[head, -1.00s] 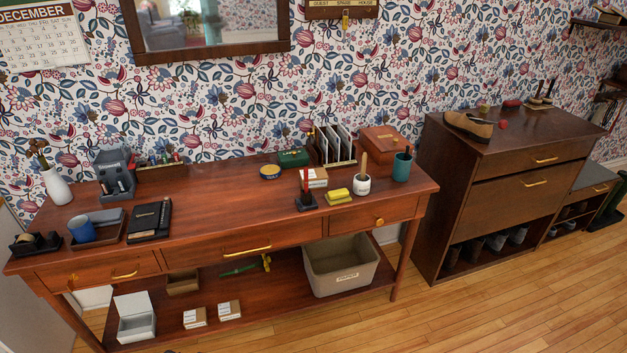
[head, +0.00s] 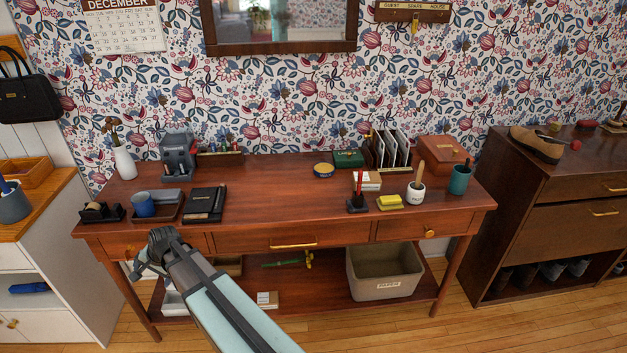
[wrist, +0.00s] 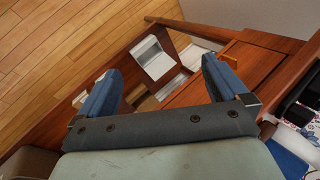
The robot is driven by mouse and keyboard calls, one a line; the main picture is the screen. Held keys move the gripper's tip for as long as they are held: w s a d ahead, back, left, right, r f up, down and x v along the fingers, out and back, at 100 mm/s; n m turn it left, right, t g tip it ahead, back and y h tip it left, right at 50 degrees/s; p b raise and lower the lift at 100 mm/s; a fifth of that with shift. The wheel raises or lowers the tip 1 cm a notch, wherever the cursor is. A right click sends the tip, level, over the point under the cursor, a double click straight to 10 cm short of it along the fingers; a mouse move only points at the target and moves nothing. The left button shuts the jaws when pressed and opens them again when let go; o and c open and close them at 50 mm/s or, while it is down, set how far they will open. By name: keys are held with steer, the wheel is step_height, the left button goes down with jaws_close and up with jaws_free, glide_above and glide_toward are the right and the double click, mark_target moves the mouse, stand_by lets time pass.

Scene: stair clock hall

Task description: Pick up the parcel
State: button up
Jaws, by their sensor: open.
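Small brown-and-white boxes look like parcels; I cannot tell which one the task means. One small box (head: 267,299) sits on the table's lower shelf, right of my arm in the head view. Another similar box (head: 367,181) lies on the tabletop. My gripper (head: 146,268) is in front of the table's left drawer, above the lower shelf, open and empty. In the wrist view, my gripper (wrist: 160,66) points down at the shelf, with a white open box (wrist: 153,57) below and between the fingertips. A pale box (wrist: 80,98) shows partly beside the left finger. My arm hides part of the shelf.
A grey paper bin (head: 383,288) stands at the shelf's right end, with a green object (head: 282,264) left of it. The wooden table (head: 285,200) has drawers directly above the shelf. A white cabinet (head: 50,270) stands at left. Wooden floor lies in front.

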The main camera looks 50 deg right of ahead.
steer(key=w+d+r+m+t, duration=0.1)
steer(key=w+d+r+m, duration=0.15)
steer(key=r, duration=0.55)
steer(key=w+d+r+m+t, duration=0.15)
steer(key=w+d+r, duration=0.25)
steer(key=r, duration=0.5)
steer(key=w+d+r+m+t, duration=0.1)
steer(key=w+d+r+t, duration=0.2)
steer(key=r, duration=0.5)
steer(key=d+r+m+g+h, duration=0.15)
steer(key=d+r, duration=0.25)
steer(key=d, duration=0.4)
steer(key=d+r+m+h, duration=0.1)
steer(key=d+r+m, duration=0.1)
steer(key=d+r, duration=0.45)
steer(key=s+d+f+m+g+h, duration=0.1)
steer(key=s+d, duration=0.2)
steer(key=d, duration=0.4)
steer(key=s+d+f+m, duration=0.1)
steer(key=s+d, duration=0.1)
steer(key=d, duration=0.6)
steer(key=m+g, duration=0.5)
steer(key=g, duration=0.3)
glide_above(367, 176)
step_height(367, 176, down, 10)
steer(key=shift+y, duration=0.45)
step_height(367, 176, down, 13)
steer(key=shift+f, duration=0.15)
steer(key=shift+c, duration=0.4)
